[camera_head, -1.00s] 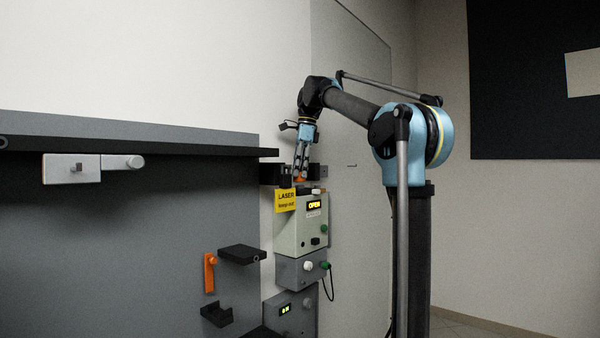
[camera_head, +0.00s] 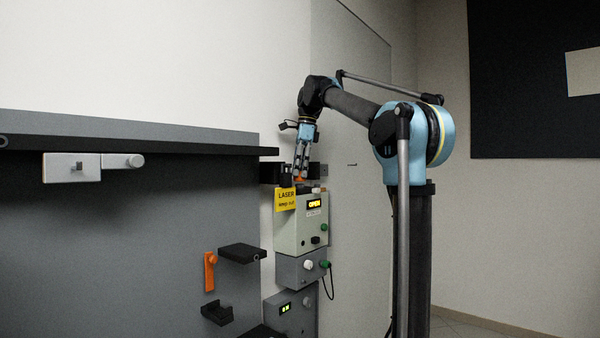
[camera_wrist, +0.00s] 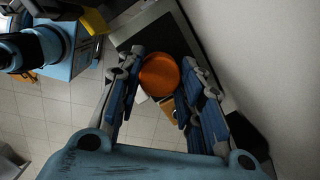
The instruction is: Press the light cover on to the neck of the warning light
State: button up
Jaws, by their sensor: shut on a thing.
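The light cover (camera_wrist: 159,75) is an orange round piece between my gripper's fingers in the wrist view. My gripper (camera_wrist: 155,88) is shut on the cover and points down from above. In the head view my gripper (camera_head: 301,172) is over the top of the grey-white box with the "OPEN" display (camera_head: 301,222). The neck of the warning light cannot be made out; the cover and fingers hide that spot. I cannot tell whether the cover touches it.
A yellow laser sign (camera_head: 285,199) hangs at the box's left front. A black bracket (camera_head: 270,173) stands close left of the fingers. Grey boxes with knobs (camera_head: 300,270) sit below.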

jog(key=shift+f, duration=1)
dwell(0.3)
jog(key=o, duration=1.3)
jog(key=shift+f, duration=0.1)
jog(key=shift+o, duration=0.2)
notch_tip(320, 180, up, 16)
jog(key=d, duration=0.2)
jog(key=shift+w, duration=0.15)
jog(key=shift+f, duration=0.1)
jog(key=s+d, duration=0.3)
jog(key=s, duration=1)
jog(key=shift+s+d, duration=0.15)
jog(key=shift+s, duration=0.15)
